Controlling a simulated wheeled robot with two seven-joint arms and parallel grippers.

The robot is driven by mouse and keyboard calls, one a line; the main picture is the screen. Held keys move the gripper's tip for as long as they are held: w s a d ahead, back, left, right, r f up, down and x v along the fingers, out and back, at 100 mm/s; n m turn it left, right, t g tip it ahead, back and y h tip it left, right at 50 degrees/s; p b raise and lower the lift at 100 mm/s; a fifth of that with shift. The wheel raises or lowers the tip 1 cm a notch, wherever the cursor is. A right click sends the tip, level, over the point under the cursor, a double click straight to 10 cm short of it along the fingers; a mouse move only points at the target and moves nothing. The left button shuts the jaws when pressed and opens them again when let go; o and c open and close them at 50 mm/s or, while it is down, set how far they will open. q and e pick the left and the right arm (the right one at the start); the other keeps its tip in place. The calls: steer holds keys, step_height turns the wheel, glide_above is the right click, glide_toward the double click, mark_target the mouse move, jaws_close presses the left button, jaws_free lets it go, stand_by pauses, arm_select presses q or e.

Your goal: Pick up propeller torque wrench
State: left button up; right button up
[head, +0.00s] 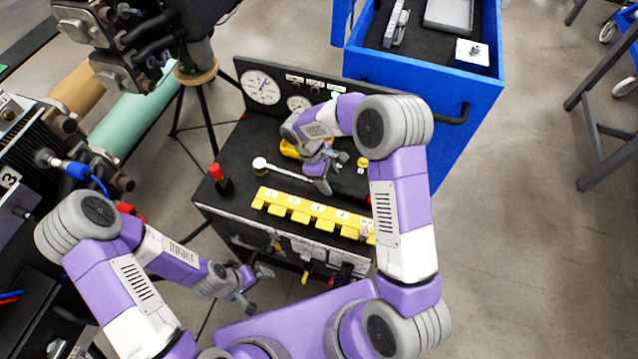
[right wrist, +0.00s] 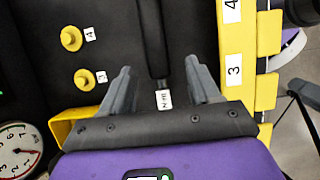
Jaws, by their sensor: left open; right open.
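The torque wrench lies on the black top of the bench, its round pale head (head: 259,164) on the left and its shaft running right towards my right gripper (head: 333,172). In the right wrist view its black handle (right wrist: 150,38) and a white "N·m" label (right wrist: 164,99) show between the two spread fingers of my right gripper (right wrist: 163,85). The fingers are open and stand apart from the handle on both sides. In the head view my gripper hides part of the handle. My left gripper (head: 257,286) is open and empty, low in front of the bench.
A yellow numbered rack (head: 300,210) runs along the bench's front edge. Yellow pegs (right wrist: 82,78) and a gauge (right wrist: 17,150) are on the other side. A red-topped black item (head: 219,178) stands at the left. A blue cart (head: 440,75) is behind.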

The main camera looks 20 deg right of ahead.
mark_target(335, 186)
steer(key=x, duration=0.4)
steer(key=shift+d+f+b, duration=0.2)
steer(key=shift+d+b, duration=0.1)
steer(key=shift+c, duration=0.2)
steer(key=shift+r, duration=0.1)
jaws_close()
